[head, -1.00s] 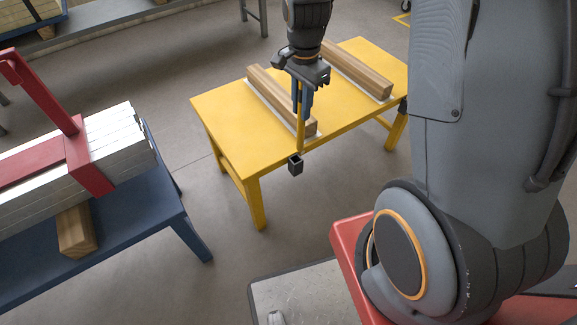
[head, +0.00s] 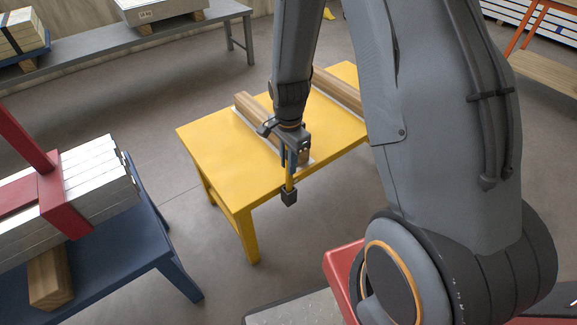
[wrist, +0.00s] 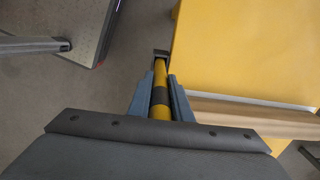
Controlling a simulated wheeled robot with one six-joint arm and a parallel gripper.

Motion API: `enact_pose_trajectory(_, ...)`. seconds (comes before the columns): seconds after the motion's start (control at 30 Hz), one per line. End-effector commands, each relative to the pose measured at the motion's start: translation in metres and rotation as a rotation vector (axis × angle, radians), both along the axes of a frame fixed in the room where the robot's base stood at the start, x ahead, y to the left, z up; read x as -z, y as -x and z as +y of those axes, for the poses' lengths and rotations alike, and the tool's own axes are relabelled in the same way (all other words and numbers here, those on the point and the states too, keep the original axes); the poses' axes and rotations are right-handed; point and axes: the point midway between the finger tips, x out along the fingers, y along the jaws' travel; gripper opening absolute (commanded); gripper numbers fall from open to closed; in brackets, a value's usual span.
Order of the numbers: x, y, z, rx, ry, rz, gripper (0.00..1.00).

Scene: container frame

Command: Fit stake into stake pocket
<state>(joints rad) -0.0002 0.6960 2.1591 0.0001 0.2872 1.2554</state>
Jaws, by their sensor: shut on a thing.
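My gripper (head: 290,163) is shut on the yellow stake (head: 289,181), which points down below the fingers, close to upright. In the wrist view the stake (wrist: 160,98) shows a dark band between the blue-grey fingers (wrist: 161,100). I cannot tell whether the tip is inside or just above.
Wooden beams (head: 258,112) lie on the yellow table behind my gripper. A blue table (head: 135,240) at left carries metal bars (head: 95,172), a red frame (head: 52,200) and a wood block (head: 48,278). Grey floor lies between the tables.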

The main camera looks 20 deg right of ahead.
Motion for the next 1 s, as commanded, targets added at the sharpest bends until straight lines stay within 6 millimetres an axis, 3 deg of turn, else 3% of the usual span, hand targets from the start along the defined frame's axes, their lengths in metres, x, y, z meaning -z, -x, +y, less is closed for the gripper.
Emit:
enact_pose_trajectory(0.1,0.0147,0.0002,-0.0005,0.001,0.0,0.001,0.0)
enact_pose_trajectory(0.47,0.0178,-0.0006,-0.001,0.001,0.0,-0.001,0.0)
enact_pose_trajectory(0.5,0.0181,-0.0004,-0.0009,0.001,0.0,-0.001,0.22)
enact_pose_trajectory(0.6,0.0178,-0.0004,-0.0009,0.001,0.0,-0.001,0.37)
enact_pose_trajectory(1.0,0.0109,-0.0006,-0.0009,0.001,0.0,-0.002,0.37)
